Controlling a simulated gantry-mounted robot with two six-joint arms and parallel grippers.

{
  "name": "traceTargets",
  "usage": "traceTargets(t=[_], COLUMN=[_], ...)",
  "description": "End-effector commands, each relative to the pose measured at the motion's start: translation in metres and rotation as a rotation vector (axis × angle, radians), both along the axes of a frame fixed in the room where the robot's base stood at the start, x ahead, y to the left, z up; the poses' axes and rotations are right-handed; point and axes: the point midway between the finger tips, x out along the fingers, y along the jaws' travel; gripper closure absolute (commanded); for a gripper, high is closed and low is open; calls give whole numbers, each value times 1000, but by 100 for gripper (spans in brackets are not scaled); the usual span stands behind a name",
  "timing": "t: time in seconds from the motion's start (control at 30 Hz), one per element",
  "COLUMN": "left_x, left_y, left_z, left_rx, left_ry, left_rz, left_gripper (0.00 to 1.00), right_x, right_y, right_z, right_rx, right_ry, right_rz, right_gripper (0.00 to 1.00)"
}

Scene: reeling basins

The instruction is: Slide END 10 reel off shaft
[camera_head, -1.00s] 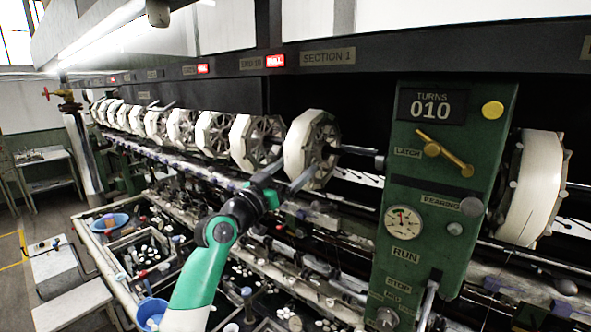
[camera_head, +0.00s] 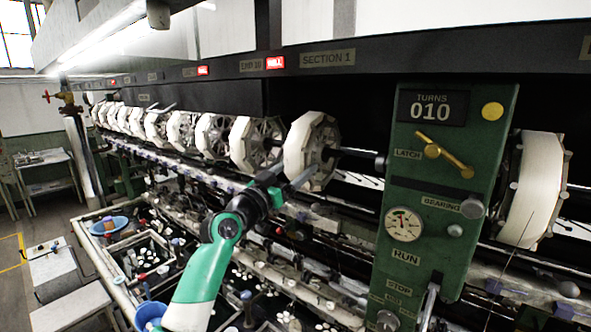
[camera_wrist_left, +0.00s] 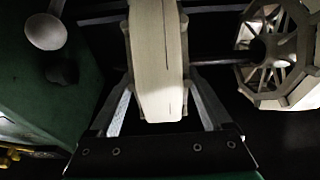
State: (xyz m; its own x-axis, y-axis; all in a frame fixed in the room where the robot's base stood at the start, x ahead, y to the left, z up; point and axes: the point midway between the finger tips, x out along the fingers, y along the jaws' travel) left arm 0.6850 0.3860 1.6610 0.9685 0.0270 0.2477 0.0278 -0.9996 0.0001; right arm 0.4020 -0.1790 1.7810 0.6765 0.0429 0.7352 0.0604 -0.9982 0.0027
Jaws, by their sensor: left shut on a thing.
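The END 10 reel (camera_head: 297,148) is a pale, many-sided wheel with spokes on the dark shaft (camera_head: 358,153), just left of the green panel. It is the nearest reel of the row on that side. My left gripper (camera_head: 285,178) reaches up to it from below and in front. In the left wrist view the reel's pale rim (camera_wrist_left: 158,60) stands between the two fingers of my left gripper (camera_wrist_left: 160,85), which is shut on it. The shaft passes behind the rim there. My right gripper is not in view.
The green panel (camera_head: 440,205) with a gold latch (camera_head: 445,155) and gauge stands close to the right. Another reel (camera_head: 256,143) sits close to the left. Basins (camera_head: 150,255) and a blue bucket (camera_head: 150,313) lie below. A further reel (camera_head: 530,190) is right of the panel.

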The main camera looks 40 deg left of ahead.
Motion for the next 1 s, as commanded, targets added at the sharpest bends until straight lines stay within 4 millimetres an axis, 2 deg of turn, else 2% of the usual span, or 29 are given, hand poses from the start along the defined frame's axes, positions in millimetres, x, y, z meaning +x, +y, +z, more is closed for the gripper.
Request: traceTargets(t=[1.0], left_x=[0], left_y=[-1], left_z=[10], left_rx=[1], left_ry=[-3], left_rz=[0], left_gripper=[84], right_x=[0], right_y=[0], right_z=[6], right_rx=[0], right_ry=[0], right_rz=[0], right_gripper=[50])
